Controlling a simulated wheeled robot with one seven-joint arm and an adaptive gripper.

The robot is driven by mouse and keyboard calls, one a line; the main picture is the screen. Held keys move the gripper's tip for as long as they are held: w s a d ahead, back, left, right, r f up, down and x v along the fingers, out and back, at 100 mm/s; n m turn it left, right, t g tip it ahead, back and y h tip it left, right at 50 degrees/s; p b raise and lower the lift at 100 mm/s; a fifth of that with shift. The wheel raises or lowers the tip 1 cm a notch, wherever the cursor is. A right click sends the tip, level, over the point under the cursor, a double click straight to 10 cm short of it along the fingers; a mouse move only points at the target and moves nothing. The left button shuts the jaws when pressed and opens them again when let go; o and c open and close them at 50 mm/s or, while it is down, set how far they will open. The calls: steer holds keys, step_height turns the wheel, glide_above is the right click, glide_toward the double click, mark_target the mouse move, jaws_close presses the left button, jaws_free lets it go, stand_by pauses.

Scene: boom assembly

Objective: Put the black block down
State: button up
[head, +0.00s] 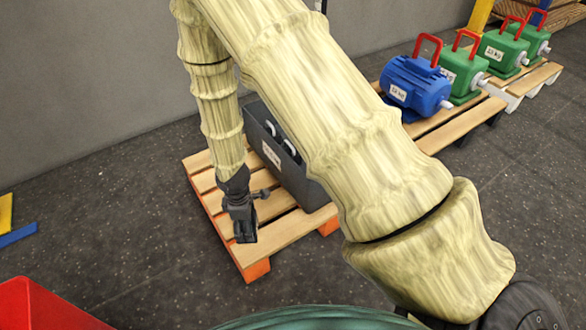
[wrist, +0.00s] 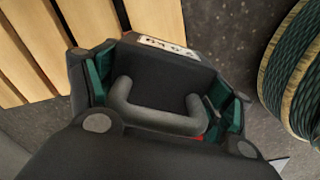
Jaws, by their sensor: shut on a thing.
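My gripper (wrist: 160,112) is shut, with its green-padded fingers on either side of the grey handle of the black block (wrist: 165,80). The block's dark top and a white label on its far edge show in the wrist view; its underside is hidden. In the head view my gripper (head: 243,226) points down over the front of a wooden pallet (head: 286,226). The block is hard to tell from the dark gripper there. I cannot tell whether it touches the pallet.
A dark grey bin (head: 262,138) with a label and handles inside stands on the same pallet, behind my gripper. A blue motor (head: 415,85) and several green ones stand on pallets at the right. A red object (head: 40,305) is at bottom left. The floor between is clear.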

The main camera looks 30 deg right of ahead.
steer(key=s+f+n+b, duration=0.3)
steer(key=s+f+n, duration=0.3)
steer(key=s, duration=0.2)
steer(key=w+b, duration=0.2)
steer(key=w, duration=0.3)
steer(key=w+d+b, duration=0.1)
steer(key=w+b, duration=0.1)
steer(key=w, duration=0.3)
steer(key=w+d+f+b, duration=0.1)
steer(key=w+b, duration=0.1)
steer(key=w, duration=0.2)
steer(key=shift+w+d+f, duration=0.1)
steer(key=shift+w, duration=0.3)
steer(key=shift+w+d, duration=0.15)
steer(key=shift+w, duration=0.55)
steer(key=shift+f+b, duration=1.7)
steer(key=o, duration=2)
steer(key=shift+s+f, duration=0.15)
steer(key=shift+o, duration=0.2)
